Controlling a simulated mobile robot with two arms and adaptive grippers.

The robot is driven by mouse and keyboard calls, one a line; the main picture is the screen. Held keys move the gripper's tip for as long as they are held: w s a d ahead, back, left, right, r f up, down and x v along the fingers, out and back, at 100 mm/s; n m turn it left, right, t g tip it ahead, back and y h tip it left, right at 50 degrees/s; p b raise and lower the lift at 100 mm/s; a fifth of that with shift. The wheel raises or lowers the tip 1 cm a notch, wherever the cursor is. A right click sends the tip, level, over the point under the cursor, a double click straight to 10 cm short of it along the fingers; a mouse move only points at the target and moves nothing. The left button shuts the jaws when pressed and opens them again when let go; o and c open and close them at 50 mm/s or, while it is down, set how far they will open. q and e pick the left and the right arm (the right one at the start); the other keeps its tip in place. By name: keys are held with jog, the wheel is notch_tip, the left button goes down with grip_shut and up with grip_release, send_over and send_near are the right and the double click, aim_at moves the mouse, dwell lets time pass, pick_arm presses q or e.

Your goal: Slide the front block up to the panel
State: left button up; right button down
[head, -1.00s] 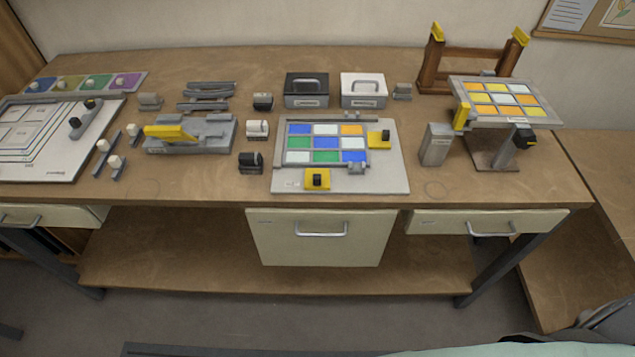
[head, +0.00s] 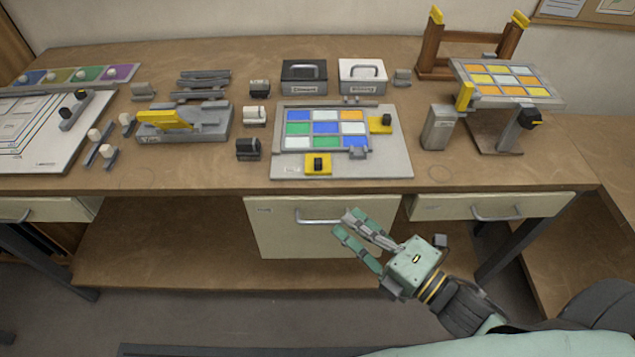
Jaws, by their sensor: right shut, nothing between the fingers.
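The front block (head: 326,171) is yellow with a black knob and sits on the pale grey board (head: 396,168), just in front of the panel. The panel (head: 325,136) is a grey frame with blue, green, white and orange panes. At this size I cannot tell whether the block touches the frame's front edge. A second yellow block (head: 377,126) with a black knob is at the panel's right side. My right gripper (head: 344,223) is shut and empty, in front of the bench edge and below the front block. My left gripper is out of view.
A grey box (head: 438,130) and a tilted coloured panel on a stand (head: 500,88) are to the right. Black rollers and a white one stand left of the board. The bench strip in front of the board is clear. Drawers (head: 285,235) are below the bench edge.

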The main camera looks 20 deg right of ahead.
aim_at(319, 186)
jog(key=p+x, duration=0.1)
jog(key=x, duration=0.3)
jog(key=d+p+x, duration=0.1)
jog(key=x, duration=0.2)
jog(key=w+d+p+x, duration=0.1)
jog(key=x, duration=0.3)
jog(key=shift+w, duration=0.35)
jog(key=shift+w+f, duration=0.15)
jog(key=shift+w, duration=0.2)
jog(key=shift+w+d, duration=0.2)
jog(key=shift+w, duration=0.4)
jog(key=shift+w+d, duration=0.25)
jog(key=shift+w, duration=0.5)
